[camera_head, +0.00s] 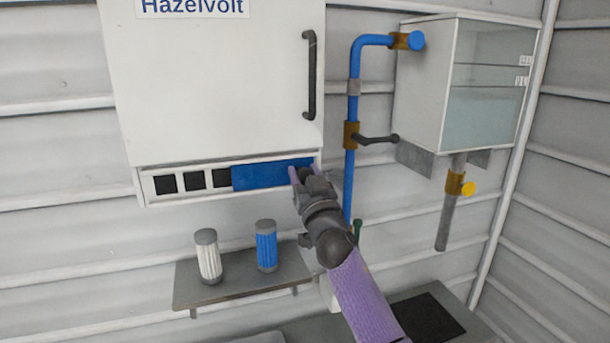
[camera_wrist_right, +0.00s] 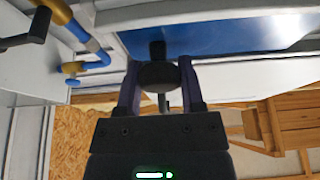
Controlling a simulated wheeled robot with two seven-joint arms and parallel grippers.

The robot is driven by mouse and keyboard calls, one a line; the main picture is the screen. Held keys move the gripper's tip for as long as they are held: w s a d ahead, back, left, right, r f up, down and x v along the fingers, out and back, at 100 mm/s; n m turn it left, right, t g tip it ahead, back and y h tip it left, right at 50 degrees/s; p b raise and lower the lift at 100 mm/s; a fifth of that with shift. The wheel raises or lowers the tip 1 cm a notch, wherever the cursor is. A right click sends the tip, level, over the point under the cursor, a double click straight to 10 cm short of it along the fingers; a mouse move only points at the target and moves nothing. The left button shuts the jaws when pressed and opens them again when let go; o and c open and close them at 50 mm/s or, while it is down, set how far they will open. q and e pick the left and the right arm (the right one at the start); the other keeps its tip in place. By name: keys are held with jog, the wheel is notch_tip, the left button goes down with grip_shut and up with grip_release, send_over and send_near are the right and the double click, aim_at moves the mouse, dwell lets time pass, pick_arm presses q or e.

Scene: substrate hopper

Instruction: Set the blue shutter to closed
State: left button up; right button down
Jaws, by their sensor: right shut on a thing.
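The blue shutter (camera_head: 260,176) sits in the slot strip along the bottom of the white Hazelvolt cabinet (camera_head: 215,85). It covers the right part of the strip, and the dark openings (camera_head: 194,181) on the left are uncovered. My right gripper (camera_head: 302,172) is at the shutter's right end. In the right wrist view, my right gripper (camera_wrist_right: 158,82) has its purple fingers shut on a dark round knob (camera_wrist_right: 157,74). The blue shutter (camera_wrist_right: 225,35) shows right behind that knob. In the head view the gripper hides the knob. My left gripper is in neither view.
A blue pipe (camera_head: 351,130) with a dark lever handle (camera_head: 378,138) runs just right of my right gripper. A glass-fronted box (camera_head: 470,80) hangs farther right. Below the cabinet, a grey shelf (camera_head: 240,285) holds a white cartridge (camera_head: 208,258) and a blue one (camera_head: 266,247).

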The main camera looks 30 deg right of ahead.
aim_at(244, 172)
dwell(0.3)
jog(key=w+a+b, duration=0.1)
jog(key=a, duration=0.2)
jog(key=a+b, duration=0.2)
jog(key=a, duration=0.2)
jog(key=w+a+b, duration=0.1)
jog(key=a+b, duration=0.1)
jog(key=a, duration=0.1)
jog(key=shift+w+a+f, duration=0.25)
jog(key=shift+w+a, duration=0.05)
jog(key=shift+a, duration=0.1)
jog(key=a+b, duration=0.1)
jog(key=a, duration=0.2)
jog(key=shift+w+a+r+b, duration=0.15)
jog(key=shift+w+a+b, duration=0.15)
jog(key=shift+w+b, duration=0.1)
jog(key=shift+a, duration=0.2)
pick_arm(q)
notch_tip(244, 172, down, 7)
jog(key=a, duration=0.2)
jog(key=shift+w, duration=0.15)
pick_arm(e)
jog(key=c, duration=0.6)
grip_release()
jog(key=shift+c, duration=0.2)
jog(key=o, duration=0.4)
jog(key=shift+w+a+r, duration=0.1)
jog(key=shift+a, duration=0.15)
jog(key=shift+d, duration=0.1)
